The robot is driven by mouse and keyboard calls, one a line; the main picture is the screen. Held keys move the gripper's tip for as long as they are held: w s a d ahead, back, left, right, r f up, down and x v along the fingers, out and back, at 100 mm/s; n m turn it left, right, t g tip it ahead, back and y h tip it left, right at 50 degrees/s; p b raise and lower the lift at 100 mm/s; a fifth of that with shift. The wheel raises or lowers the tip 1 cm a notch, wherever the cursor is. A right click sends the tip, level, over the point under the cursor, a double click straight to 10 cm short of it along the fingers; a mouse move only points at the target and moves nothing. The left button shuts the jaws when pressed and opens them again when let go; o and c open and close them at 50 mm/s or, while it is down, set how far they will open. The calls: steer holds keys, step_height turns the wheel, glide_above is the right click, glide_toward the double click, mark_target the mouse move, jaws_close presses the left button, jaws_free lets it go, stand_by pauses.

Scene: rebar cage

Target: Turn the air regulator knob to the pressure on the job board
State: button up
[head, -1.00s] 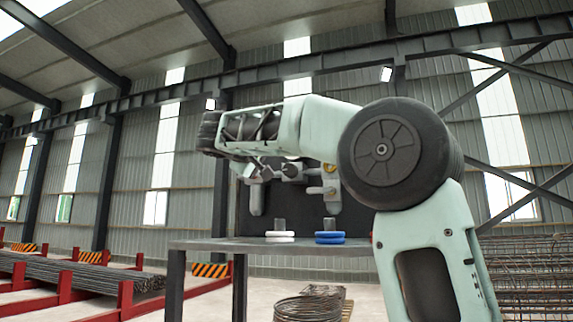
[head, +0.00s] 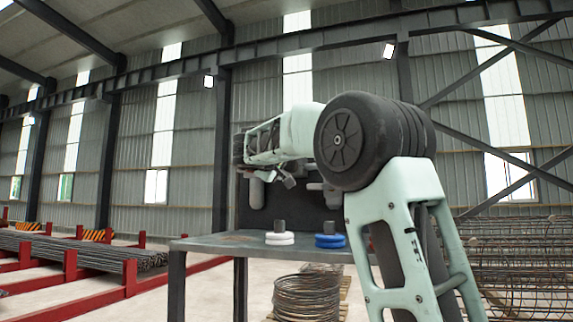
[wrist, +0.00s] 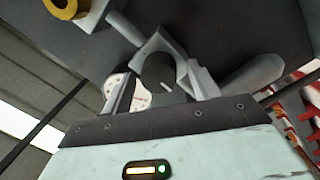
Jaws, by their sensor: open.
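In the wrist view a dark round knob (wrist: 158,70) with a short white mark lies between the fingers of my gripper (wrist: 162,78). The fingers are apart, one on each side of the knob; I cannot tell whether they touch it. A white gauge face (wrist: 116,86) is partly hidden behind the left finger, and its reading cannot be made out. In the head view my gripper (head: 287,180) is in front of the dark panel (head: 285,210) above the bench, and my arm hides most of the air fittings. No job board is seen.
A grey cylinder (wrist: 255,74) is right of the knob and a yellow ring fitting (wrist: 62,6) upper left. The bench (head: 215,243) carries white rings (head: 279,239) and blue rings (head: 329,241). Coiled wire (head: 305,296) stands below, rebar racks (head: 70,260) at left.

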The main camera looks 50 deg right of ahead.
steer(key=c, duration=1)
steer(key=shift+o, duration=0.2)
steer(key=shift+f+b, duration=0.1)
steer(key=shift+b, duration=0.35)
